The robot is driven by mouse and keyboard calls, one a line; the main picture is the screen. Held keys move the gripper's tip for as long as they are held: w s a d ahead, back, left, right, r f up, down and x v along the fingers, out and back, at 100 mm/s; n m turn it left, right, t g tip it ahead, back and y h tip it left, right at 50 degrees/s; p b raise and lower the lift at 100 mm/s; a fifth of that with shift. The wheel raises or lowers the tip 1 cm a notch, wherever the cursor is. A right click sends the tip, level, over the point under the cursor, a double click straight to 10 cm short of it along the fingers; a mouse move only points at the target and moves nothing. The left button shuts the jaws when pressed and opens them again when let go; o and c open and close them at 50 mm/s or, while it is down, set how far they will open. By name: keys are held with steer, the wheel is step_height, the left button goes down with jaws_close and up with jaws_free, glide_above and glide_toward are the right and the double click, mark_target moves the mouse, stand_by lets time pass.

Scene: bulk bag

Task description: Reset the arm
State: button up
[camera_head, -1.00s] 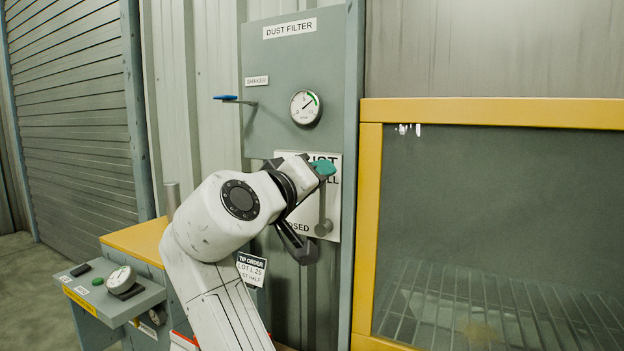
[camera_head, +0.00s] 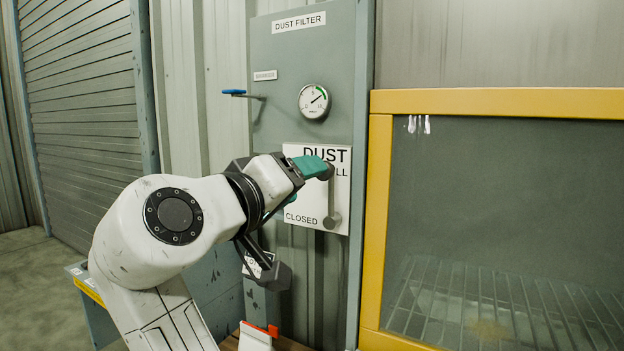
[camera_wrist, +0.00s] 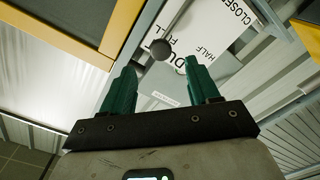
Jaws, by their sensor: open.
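My gripper (camera_head: 314,170) points right in front of the dust placard (camera_head: 309,218) on the grey filter panel; its teal fingers are seen nearly side-on. In the wrist view my gripper (camera_wrist: 158,72) shows its two teal fingers spread apart with nothing held between them. A grey lever (camera_head: 330,200) stands upright on the placard, its upper knob beside the fingertips. The wrist view shows a dark round knob (camera_wrist: 161,49) at the mouth between the fingertips; whether it touches a finger I cannot tell. My arm hides the placard's left part.
A yellow-framed window (camera_head: 381,220) stands close on the right. A gauge (camera_head: 314,101) and a blue-handled valve (camera_head: 236,93) are above my gripper. A white and red item (camera_head: 256,338) is low beneath my arm. The floor at far left looks clear.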

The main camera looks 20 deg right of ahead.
steer(key=shift+v, duration=0.9)
